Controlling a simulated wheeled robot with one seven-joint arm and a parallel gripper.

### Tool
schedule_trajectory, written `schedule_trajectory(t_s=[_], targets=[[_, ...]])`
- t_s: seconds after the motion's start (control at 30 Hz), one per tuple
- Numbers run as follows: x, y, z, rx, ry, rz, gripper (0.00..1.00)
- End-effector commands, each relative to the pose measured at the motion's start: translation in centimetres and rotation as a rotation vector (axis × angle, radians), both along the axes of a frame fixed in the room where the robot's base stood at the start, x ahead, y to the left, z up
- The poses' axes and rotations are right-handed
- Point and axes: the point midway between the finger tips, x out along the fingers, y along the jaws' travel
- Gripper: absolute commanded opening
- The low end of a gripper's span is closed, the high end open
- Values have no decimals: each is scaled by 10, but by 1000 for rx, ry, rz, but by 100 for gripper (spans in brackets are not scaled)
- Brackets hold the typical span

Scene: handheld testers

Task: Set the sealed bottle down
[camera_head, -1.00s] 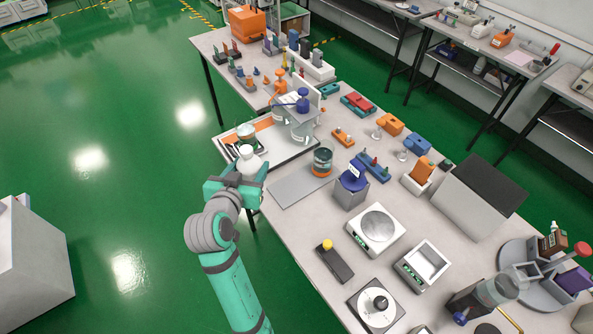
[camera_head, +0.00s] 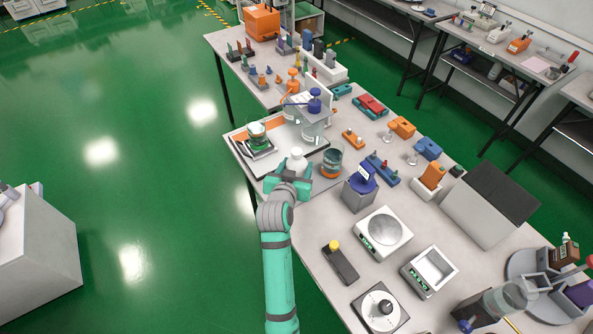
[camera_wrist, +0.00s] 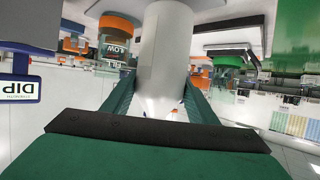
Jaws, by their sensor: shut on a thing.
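A white bottle (camera_head: 296,162) stands roughly upright in my gripper (camera_head: 291,180), in the head view. The gripper is shut around it beside the white tray, over the near side of the bench (camera_head: 320,226). In the wrist view my gripper (camera_wrist: 165,98) has its green fingers on either side of the bottle's plain white body (camera_wrist: 164,50). The bottle's base is hidden behind the gripper in the head view, so I cannot tell whether it touches the surface below.
A glass jar with an orange band (camera_head: 331,163) stands close to the bottle's right. A white tray (camera_head: 268,172) with a small green-topped vessel (camera_head: 257,136) is to the left. A grey block with a blue top (camera_head: 361,187) and a balance (camera_head: 383,233) stand nearer right.

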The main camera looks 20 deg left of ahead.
Motion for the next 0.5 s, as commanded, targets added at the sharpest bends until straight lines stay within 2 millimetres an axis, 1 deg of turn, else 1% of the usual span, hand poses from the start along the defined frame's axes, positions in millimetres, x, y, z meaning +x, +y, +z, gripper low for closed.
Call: schedule_trajectory(t_s=[0.03,0.2,0.5], targets=[[-1,1,-9,-1,2,3,16],[-1,1,-21,0,-1,2,16],[-1,2,-21,0,-1,2,16]])
